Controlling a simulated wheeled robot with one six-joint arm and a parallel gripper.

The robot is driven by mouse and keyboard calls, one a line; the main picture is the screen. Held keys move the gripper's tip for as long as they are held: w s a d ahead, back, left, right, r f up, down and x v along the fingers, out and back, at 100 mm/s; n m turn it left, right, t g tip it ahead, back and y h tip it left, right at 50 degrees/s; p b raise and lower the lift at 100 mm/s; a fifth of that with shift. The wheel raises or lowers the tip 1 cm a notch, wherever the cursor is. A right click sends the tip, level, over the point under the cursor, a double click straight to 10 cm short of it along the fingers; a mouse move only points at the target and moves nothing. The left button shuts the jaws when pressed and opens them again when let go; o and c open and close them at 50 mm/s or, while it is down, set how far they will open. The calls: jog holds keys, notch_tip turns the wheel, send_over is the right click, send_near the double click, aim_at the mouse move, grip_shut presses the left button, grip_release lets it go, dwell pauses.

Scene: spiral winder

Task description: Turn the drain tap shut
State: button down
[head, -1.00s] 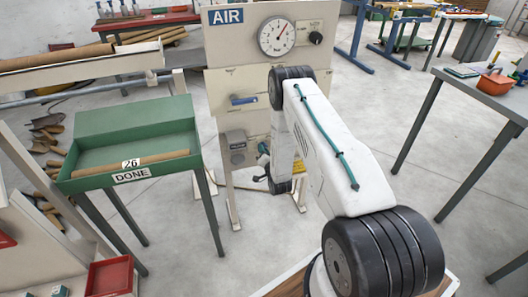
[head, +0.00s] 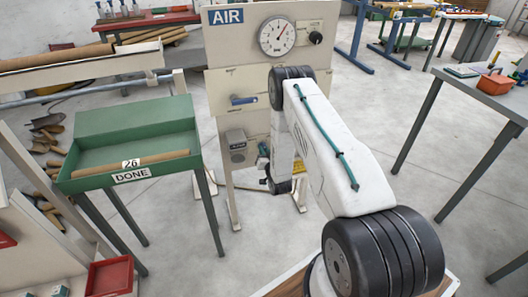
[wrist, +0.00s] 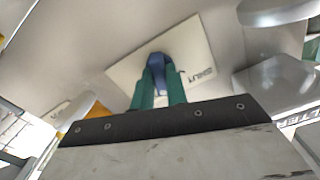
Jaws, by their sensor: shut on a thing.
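The drain tap (wrist: 158,61) is blue and sits on a tilted white plate (wrist: 125,82) in the wrist view. The word SHUT shows on the plate to the right of the tap. My gripper (wrist: 161,78) has its two green fingers closed around the tap, one on each side. The fingers cover part of the tap, so its exact angle is hard to tell. In the head view, my gripper (head: 263,152) shows only as a small teal part low on the panel, mostly behind my arm. The tap is hidden there.
The beige AIR panel (head: 222,82) carries a gauge (head: 276,36), a black knob (head: 315,38) and a blue lever (head: 243,100). A grey box (head: 237,140) is left of my gripper. A green DONE stand (head: 140,130) is at left, a grey table (head: 475,90) at right. Floor between is clear.

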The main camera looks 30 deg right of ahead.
jog(key=n, duration=1.2)
jog(key=shift+n, duration=0.3)
dwell(0.4)
jog(key=c, duration=1.4)
grip_release()
jog(key=shift+s, duration=0.1)
jog(key=v, duration=0.7)
jog(key=shift+s+a, duration=0.2)
jog(key=shift+s, duration=0.15)
